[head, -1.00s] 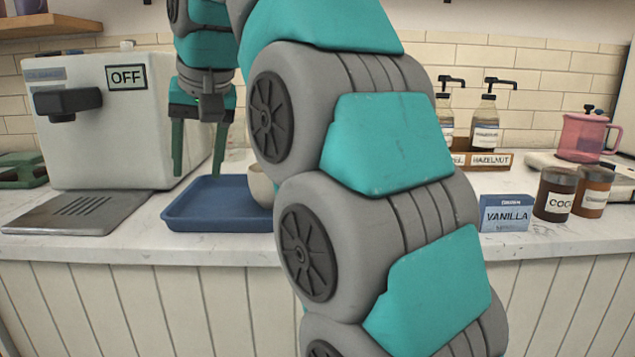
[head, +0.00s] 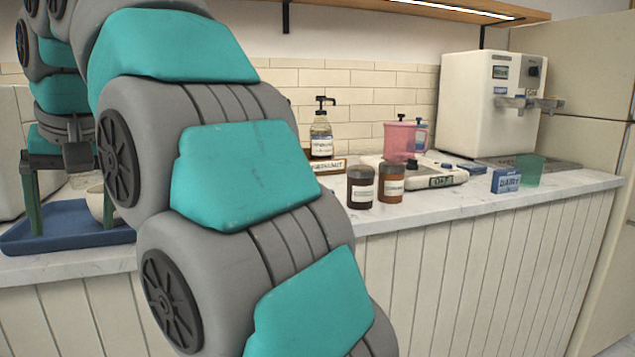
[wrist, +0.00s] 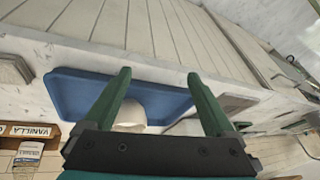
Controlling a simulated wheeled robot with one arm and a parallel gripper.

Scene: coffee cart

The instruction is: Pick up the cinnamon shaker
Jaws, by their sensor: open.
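Two lidded jars stand together on the counter in the head view. The right one has orange-brown contents and a pale label (head: 391,183); it looks like the cinnamon shaker, but its label is too small to read. The darker jar (head: 361,188) stands just to its left. My gripper (head: 72,230) is open and empty at the far left, above the blue tray (head: 55,241), well away from the jars. In the wrist view, my open gripper (wrist: 158,73) points over the blue tray (wrist: 72,92), and neither jar is visible.
A pale cup (head: 97,203) is at the tray. Behind the jars are a pump bottle (head: 321,138), a pink pitcher (head: 400,142) and a scale (head: 440,177). Farther right are a blue dairy box (head: 505,181), a green cup (head: 530,170) and a white machine (head: 485,100).

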